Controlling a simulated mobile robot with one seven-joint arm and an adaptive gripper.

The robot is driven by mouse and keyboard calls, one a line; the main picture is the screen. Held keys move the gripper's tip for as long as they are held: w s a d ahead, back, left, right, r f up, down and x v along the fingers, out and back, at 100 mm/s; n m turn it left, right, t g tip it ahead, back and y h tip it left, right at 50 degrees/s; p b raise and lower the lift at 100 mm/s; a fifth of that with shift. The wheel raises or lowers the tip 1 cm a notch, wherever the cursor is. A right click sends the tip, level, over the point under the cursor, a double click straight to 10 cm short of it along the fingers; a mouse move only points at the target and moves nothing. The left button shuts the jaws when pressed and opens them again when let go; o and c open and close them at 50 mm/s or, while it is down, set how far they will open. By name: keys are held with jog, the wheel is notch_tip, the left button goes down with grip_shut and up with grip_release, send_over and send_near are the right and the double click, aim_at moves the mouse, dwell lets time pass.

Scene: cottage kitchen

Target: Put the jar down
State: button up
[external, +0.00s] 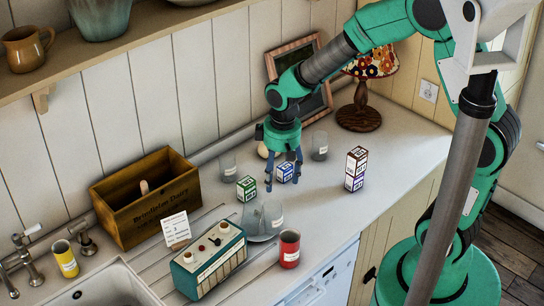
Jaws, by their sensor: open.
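Several clear glass vessels with white labels stand on the counter, and I cannot tell which one is the task's jar. One glass jar (228,166) is left of my gripper, and another glass jar (320,147) is to its right, near the wall. A wider clear vessel (262,220) is nearer the front, by the radio. My gripper (284,172) points down over the counter between the two small jars. Its fingers are apart, around or just in front of a blue-and-white block (287,173); whether they touch it is unclear. No jar shows between the fingers.
A wooden box (150,201), teal radio (209,262), red tin (289,249), lamp (361,95) and picture frame (292,58) surround the area. The counter (400,150) is clear at the right.

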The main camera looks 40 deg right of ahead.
jog(key=s+d+r+m+t, duration=0.15)
jog(key=s+r, duration=0.25)
jog(key=r, duration=0.4)
jog(key=s+d+r+t, duration=0.15)
jog(key=s+r, duration=0.25)
jog(key=r, duration=0.5)
jog(key=s+d+r+t, duration=0.1)
jog(key=s+r, duration=0.3)
jog(key=s, duration=0.3)
jog(key=s+d+r+m, duration=0.1)
jog(key=s+r, duration=0.4)
jog(key=s, duration=0.1)
jog(key=shift+s+d+t, duration=0.3)
jog(key=shift+s+t, duration=0.05)
jog(key=shift+t, duration=0.05)
jog(key=shift+f, duration=0.15)
notch_tip(320, 180, down, 10)
jog(key=b, duration=1)
